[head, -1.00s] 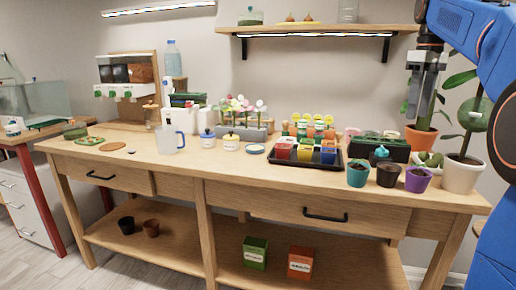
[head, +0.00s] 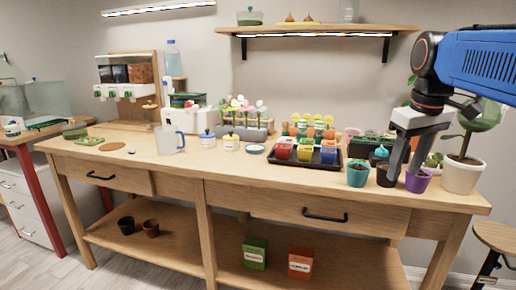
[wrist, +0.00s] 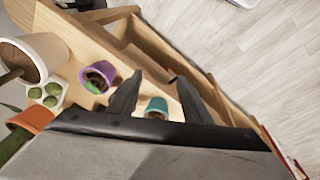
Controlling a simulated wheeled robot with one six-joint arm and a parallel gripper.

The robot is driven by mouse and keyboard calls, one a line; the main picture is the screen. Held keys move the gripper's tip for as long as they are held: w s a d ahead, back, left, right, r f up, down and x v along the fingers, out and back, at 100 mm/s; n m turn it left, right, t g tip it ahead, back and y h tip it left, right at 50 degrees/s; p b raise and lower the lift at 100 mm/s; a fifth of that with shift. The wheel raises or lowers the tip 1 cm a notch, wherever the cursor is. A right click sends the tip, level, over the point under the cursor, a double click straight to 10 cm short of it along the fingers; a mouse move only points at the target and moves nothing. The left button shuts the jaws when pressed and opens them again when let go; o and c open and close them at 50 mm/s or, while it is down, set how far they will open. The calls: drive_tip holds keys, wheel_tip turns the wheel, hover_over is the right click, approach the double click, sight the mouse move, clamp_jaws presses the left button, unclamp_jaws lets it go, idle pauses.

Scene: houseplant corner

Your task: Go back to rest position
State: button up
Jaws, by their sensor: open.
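My gripper (head: 401,182) points down at the right end of the wooden bench (head: 240,175), in front of the small pots. The teal pot (head: 357,175) stands just left. In the wrist view the purple pot (wrist: 88,80) and teal pot (wrist: 157,103) show past the fingers, and the black pot seems hidden.
A white pot with a plant (head: 461,177) stands at the bench's right end. A shelf (head: 320,30) hangs above. A round stool (head: 497,238) is at the lower right. Floor (wrist: 250,70) is open before the bench.

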drive_tip(key=s+a+f+m+t, duration=0.1)
drive_tip(key=s+a+f, duration=0.2)
drive_tip(key=s+f, duration=0.5)
drive_tip(key=s+a+f+m+t, duration=0.1)
drive_tip(key=s+a+f+m, duration=0.1)
drive_tip(key=s+f, duration=0.7)
wheel_tip(320, 180, down, 6)
drive_tip(key=shift+a+f+t, duration=0.1)
drive_tip(key=shift+a+t, duration=0.2)
drive_tip(key=shift+a, duration=0.15)
